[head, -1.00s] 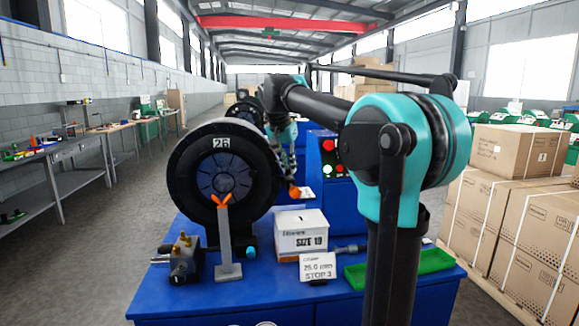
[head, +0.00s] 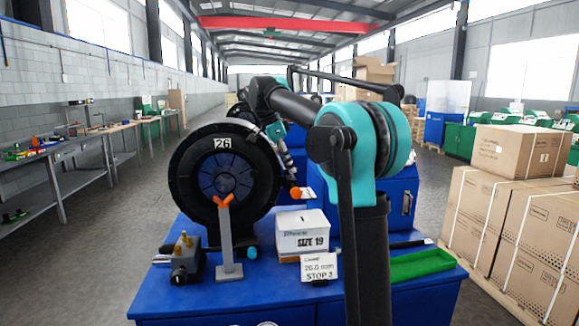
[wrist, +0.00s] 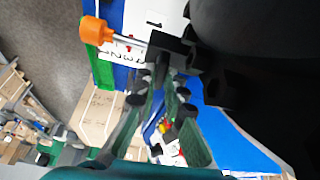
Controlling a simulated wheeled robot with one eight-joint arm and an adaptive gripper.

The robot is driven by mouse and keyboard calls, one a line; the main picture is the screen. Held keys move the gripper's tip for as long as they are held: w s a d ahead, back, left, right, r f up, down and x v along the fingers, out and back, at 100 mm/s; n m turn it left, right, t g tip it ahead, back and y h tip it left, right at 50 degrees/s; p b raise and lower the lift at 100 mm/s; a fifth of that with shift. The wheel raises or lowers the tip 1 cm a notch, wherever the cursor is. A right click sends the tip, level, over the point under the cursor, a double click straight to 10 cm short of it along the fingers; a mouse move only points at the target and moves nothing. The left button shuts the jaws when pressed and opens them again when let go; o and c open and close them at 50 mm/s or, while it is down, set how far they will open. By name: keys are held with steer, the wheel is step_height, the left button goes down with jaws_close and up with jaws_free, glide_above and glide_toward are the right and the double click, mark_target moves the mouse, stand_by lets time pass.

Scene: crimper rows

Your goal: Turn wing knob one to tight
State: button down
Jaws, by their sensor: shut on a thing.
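The black crimper (head: 226,145), marked 26, stands on the blue bench with its round face toward me. In the wrist view, my gripper (wrist: 165,88) has its green fingers closed together on a small black blocky part (wrist: 172,50) at the crimper's side. This part looks like a wing knob, but its number and setting cannot be read. In the head view my gripper (head: 277,130) is small at the crimper's upper right edge, and its fingertips and the knob cannot be made out. An orange-ended lever (wrist: 97,30) sticks out close by; it also shows in the head view (head: 295,192).
A grey stand with an orange fork (head: 223,202) is before the crimper, beside a brass-topped block (head: 186,262). A white SIZE 19 box (head: 302,234), a 26.0 mm STOP 3 card (head: 319,268) and a green tray (head: 422,264) are on the bench (head: 240,298). Cartons (head: 500,225) stand right.

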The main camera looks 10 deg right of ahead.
steer(key=shift+m, duration=0.7)
steer(key=c, duration=1.6)
jaws_free()
steer(key=v, duration=1.2)
steer(key=shift+w, duration=0.3)
steer(key=shift+d, duration=0.1)
